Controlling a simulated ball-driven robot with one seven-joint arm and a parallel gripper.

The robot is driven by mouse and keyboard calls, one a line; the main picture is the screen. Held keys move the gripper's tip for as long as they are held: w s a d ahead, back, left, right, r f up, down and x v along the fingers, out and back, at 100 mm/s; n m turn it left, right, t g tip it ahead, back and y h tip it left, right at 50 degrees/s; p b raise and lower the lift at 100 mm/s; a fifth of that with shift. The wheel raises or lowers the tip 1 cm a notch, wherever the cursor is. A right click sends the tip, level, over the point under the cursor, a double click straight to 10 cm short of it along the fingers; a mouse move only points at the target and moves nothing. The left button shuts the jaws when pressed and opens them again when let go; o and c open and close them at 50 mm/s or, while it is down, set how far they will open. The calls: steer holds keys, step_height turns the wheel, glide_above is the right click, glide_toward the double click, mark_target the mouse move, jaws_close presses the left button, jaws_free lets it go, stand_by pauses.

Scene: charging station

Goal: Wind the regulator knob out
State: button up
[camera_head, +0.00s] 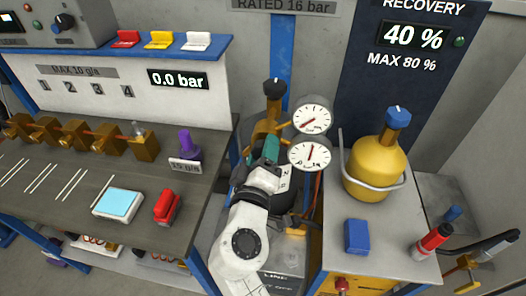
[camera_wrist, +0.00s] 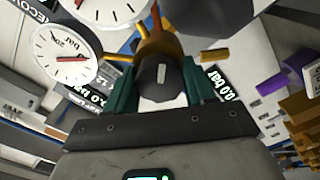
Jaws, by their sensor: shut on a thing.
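The black regulator knob (camera_wrist: 153,76) with a white mark sits between the two green fingers of my gripper (camera_wrist: 160,68) in the wrist view, which are shut on it. The brass regulator body (camera_wrist: 155,45) is behind the knob. In the head view my gripper (camera_head: 266,151) is at the regulator, left of two round white gauges, an upper gauge (camera_head: 312,116) and a lower gauge (camera_head: 309,153). The gripped knob is hidden there. Another black knob (camera_head: 274,88) stands on top of the brass fitting (camera_head: 268,121).
A yellow recovery cylinder (camera_head: 375,168) with a blue valve cap (camera_head: 398,117) stands close on the right. On the left bench (camera_head: 60,190) are brass valves (camera_head: 70,136), a purple part (camera_head: 185,144) and a scale (camera_head: 118,204). The pressure display (camera_head: 178,80) reads 0.0 bar.

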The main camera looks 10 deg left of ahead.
steer(key=n, duration=0.2)
steer(key=n+p, duration=0.1)
steer(key=shift+a+r+n, duration=0.15)
steer(key=shift+r+n, duration=0.15)
steer(key=shift+n, duration=0.1)
steer(key=n+p, duration=0.1)
steer(key=n, duration=0.2)
steer(key=shift+n, duration=0.3)
steer(key=n+p, duration=0.2)
steer(key=n, duration=0.1)
steer(key=shift+a+n, duration=0.1)
steer(key=shift+n, duration=0.3)
steer(key=n+p, duration=0.2)
steer(key=n, duration=0.1)
steer(key=shift+f+n, duration=0.1)
steer(key=shift+n, duration=0.2)
steer(key=n+p, duration=0.2)
steer(key=n, duration=0.1)
steer(key=shift+s+f+n+p, duration=0.1)
steer(key=shift+n+p, duration=0.2)
steer(key=n+p, duration=0.1)
steer(key=n, duration=0.2)
steer(key=shift+f+n+p, duration=0.15)
steer(key=shift+n+p, duration=0.15)
steer(key=shift+p, duration=0.1)
steer(key=n, duration=0.5)
steer(key=shift+f+n, duration=0.25)
steer(key=shift+n, duration=0.15)
steer(key=shift+d+f, duration=0.1)
steer(key=shift+d, duration=0.1)
